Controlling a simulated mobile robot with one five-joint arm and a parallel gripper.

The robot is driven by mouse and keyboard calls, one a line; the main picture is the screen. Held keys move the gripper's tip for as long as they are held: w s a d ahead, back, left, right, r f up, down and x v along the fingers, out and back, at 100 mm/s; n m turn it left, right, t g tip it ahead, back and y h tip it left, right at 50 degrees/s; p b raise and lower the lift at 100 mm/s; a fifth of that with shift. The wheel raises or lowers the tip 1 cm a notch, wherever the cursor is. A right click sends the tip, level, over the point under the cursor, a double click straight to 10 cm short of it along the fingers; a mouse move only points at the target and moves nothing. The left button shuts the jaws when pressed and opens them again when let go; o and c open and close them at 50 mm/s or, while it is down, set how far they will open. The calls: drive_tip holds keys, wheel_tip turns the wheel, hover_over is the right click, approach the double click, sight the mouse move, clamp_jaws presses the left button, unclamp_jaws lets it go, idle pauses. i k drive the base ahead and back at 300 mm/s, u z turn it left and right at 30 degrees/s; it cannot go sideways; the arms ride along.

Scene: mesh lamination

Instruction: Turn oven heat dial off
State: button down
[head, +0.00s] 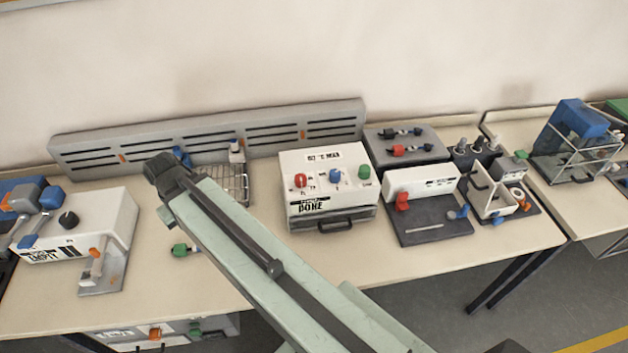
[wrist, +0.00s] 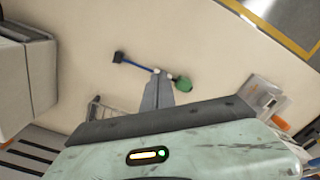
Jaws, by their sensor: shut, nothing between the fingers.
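The white box with a front door handle, which looks like the oven (head: 325,190), stands mid-table in the head view. It carries a red dial (head: 300,180), a blue dial (head: 335,174) and a green dial (head: 364,172); which sets the heat I cannot tell. Part of a white box, likely the same oven (wrist: 28,85), shows at the left edge of the wrist view, its dials out of sight. My gripper (wrist: 159,76) is shut and empty, over the table and apart from that box. In the head view my arm hides the fingers, left of the oven.
A wire rack (head: 232,185) and a green-ended tool (head: 183,249) lie near my arm. A white box with a black knob (head: 68,219) stands left. A slotted grey rail (head: 210,135) runs along the back. Fixtures with red parts (head: 402,200) stand right of the oven.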

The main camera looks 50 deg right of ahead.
sight(300, 179)
drive_tip(key=u, duration=0.05)
drive_tip(key=k, duration=1.65)
drive_tip(key=z, duration=0.65)
drive_tip(key=i, duration=1)
